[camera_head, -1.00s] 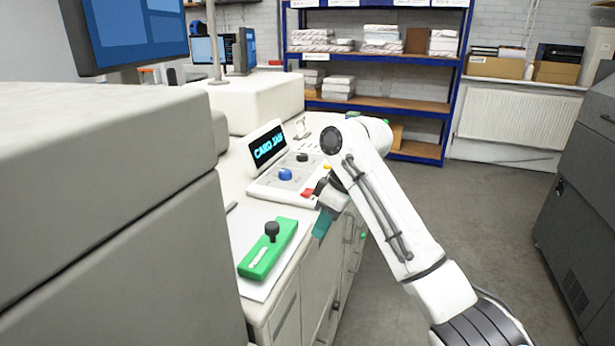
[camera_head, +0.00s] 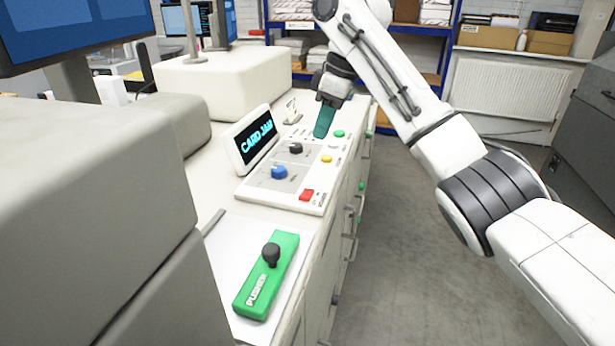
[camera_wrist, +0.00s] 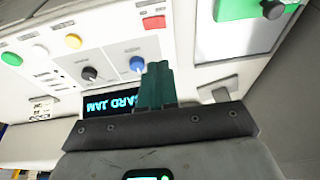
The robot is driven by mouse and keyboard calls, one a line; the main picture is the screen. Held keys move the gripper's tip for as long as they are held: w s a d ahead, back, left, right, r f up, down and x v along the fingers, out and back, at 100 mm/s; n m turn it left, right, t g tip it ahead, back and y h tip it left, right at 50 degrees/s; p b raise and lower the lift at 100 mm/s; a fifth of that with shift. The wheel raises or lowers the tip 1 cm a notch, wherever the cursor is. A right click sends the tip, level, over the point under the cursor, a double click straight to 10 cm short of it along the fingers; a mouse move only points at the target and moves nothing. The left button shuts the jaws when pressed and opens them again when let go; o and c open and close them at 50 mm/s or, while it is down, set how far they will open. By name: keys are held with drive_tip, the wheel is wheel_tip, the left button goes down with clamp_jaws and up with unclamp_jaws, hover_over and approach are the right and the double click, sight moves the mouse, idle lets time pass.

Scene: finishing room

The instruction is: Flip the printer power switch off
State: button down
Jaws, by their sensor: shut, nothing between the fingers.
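The printer control panel (camera_head: 308,178) is a white slab on the counter with a black knob (camera_head: 296,149), a blue knob (camera_head: 279,172) and red, yellow, white and green buttons. Its tilted screen (camera_head: 257,140) reads "CARD JAM". In the wrist view the panel (camera_wrist: 110,49) appears upside down, with the same black knob (camera_wrist: 89,74) and blue knob (camera_wrist: 137,63). No switch is clearly readable as the power switch. My gripper (camera_head: 323,130) has teal fingers, shut and empty, pointing down above the panel's far end. The fingers (camera_wrist: 158,75) also show in the wrist view.
A green block with a black knob (camera_head: 266,275) lies on a pale sheet at the near counter end. A large grey machine body (camera_head: 80,210) stands at left. Blue shelving (camera_head: 455,45) and a radiator (camera_head: 513,98) are behind. The floor at right (camera_head: 410,260) is clear.

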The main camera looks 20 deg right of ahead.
drive_tip(key=p, duration=0.3)
hover_over(303, 195)
drive_tip(key=d, duration=0.1)
drive_tip(key=f, duration=1.2)
drive_tip(key=shift+s+d, duration=0.15)
drive_tip(key=shift+s, duration=0.05)
drive_tip(key=shift+f, duration=0.8)
